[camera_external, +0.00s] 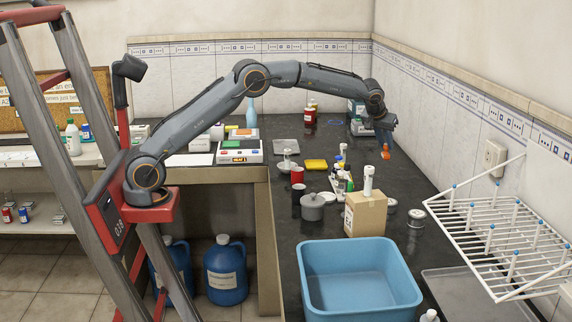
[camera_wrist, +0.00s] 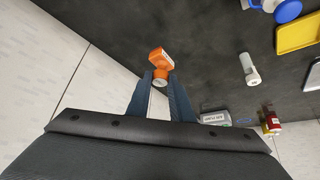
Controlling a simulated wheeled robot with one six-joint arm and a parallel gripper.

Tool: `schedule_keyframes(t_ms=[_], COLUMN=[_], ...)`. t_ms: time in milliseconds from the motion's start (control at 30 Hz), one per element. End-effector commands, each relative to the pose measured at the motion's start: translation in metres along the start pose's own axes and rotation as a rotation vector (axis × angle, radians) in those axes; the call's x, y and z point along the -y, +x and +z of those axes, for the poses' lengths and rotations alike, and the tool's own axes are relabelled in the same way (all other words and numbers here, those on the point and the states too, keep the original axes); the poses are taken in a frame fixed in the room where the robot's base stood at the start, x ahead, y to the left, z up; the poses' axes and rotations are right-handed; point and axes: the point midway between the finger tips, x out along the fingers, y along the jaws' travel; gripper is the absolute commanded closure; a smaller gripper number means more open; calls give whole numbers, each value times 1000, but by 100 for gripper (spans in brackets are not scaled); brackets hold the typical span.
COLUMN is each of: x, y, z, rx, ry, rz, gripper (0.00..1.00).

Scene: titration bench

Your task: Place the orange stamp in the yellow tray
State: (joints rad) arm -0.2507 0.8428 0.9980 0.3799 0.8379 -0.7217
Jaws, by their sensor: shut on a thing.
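The orange stamp (camera_external: 386,153) hangs from my gripper (camera_external: 385,139) at the right side of the dark bench, near the tiled wall. In the wrist view my gripper (camera_wrist: 160,82) is shut, with its blue fingers on the orange stamp (camera_wrist: 161,59). The stamp shows its orange body and a pale end between the fingers. The yellow tray (camera_external: 316,164) lies flat near the middle of the bench, left of my gripper and apart from it. Its surface looks empty. It also shows in the wrist view (camera_wrist: 297,34) at the right edge.
A grey flat plate (camera_external: 286,146) lies behind and left of the tray. Red and dark cups, a grey pot (camera_external: 312,208), a cardboard box (camera_external: 365,214) and a blue basin (camera_external: 358,280) stand nearer the camera. A white drying rack (camera_external: 500,235) juts from the right wall.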

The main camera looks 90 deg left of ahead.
Motion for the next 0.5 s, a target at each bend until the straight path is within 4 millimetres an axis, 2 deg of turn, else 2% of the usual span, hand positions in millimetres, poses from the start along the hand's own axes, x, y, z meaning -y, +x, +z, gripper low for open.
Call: schedule_keyframes(t_ms=[33, 300, 400, 500], x=[30, 163, 208, 245], y=[-4, -8, -14, -20], z=[-6, -2, 7, 16], rx=[3, 6, 5, 2], ry=[-6, -14, -19, -25], rz=[-5, -10, -13, -14], gripper=[100, 100, 100, 100])
